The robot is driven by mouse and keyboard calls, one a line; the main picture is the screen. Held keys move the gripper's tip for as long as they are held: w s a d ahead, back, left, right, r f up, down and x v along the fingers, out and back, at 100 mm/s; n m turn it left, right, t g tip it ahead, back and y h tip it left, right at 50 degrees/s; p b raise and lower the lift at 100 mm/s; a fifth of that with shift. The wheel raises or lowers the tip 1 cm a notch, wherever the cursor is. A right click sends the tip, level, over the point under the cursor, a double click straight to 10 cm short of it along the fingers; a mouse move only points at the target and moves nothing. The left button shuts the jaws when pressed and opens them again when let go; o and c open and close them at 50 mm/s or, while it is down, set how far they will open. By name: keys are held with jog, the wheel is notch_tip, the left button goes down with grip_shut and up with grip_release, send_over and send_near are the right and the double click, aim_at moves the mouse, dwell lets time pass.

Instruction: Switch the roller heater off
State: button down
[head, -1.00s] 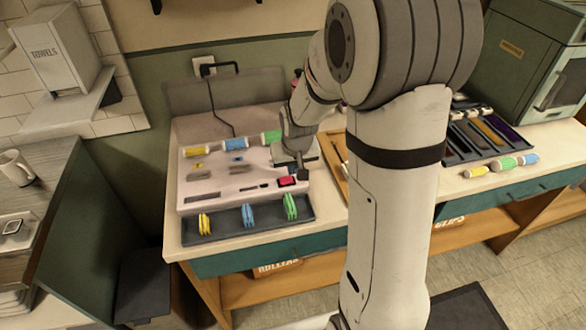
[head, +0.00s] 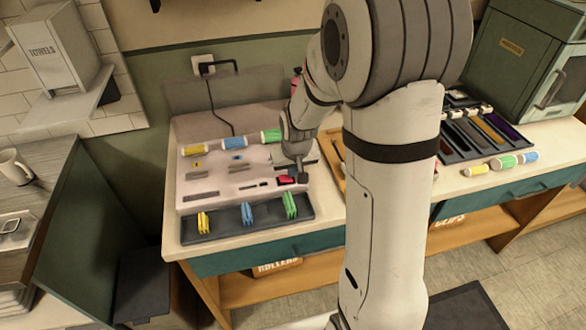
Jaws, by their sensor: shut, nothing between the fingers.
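The roller heater (head: 225,185) is a pale box on the left part of the counter, with its lid raised behind it. Yellow, blue and green rollers lie along its back. A small red switch (head: 285,181) is at the front right of its top. My gripper (head: 303,178) is shut and empty, pointing down just right of the switch. I cannot tell whether it touches the switch or which way the switch is set. My wrist hides part of the heater's right end.
A dark tray (head: 265,227) with yellow, blue and green clips lies in front of the heater. A black cord (head: 213,100) runs to the wall outlet. An orange-brown tray (head: 335,160) is to the right, partly behind my arm. Loose rollers (head: 502,162) lie farther right.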

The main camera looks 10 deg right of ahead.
jog(key=shift+a+r, duration=0.3)
jog(key=shift+a, duration=0.4)
jog(key=r+p, duration=0.2)
jog(key=r, duration=0.1)
jog(key=r+p, duration=0.1)
jog(key=r, duration=0.1)
jog(key=shift+d+p, duration=0.3)
jog(key=shift+d, duration=0.05)
jog(key=d+b+v, duration=0.1)
jog(key=v, duration=0.8)
jog(key=shift+d+b, duration=0.35)
jog(key=shift+b, duration=0.05)
jog(key=shift+s+f, duration=0.15)
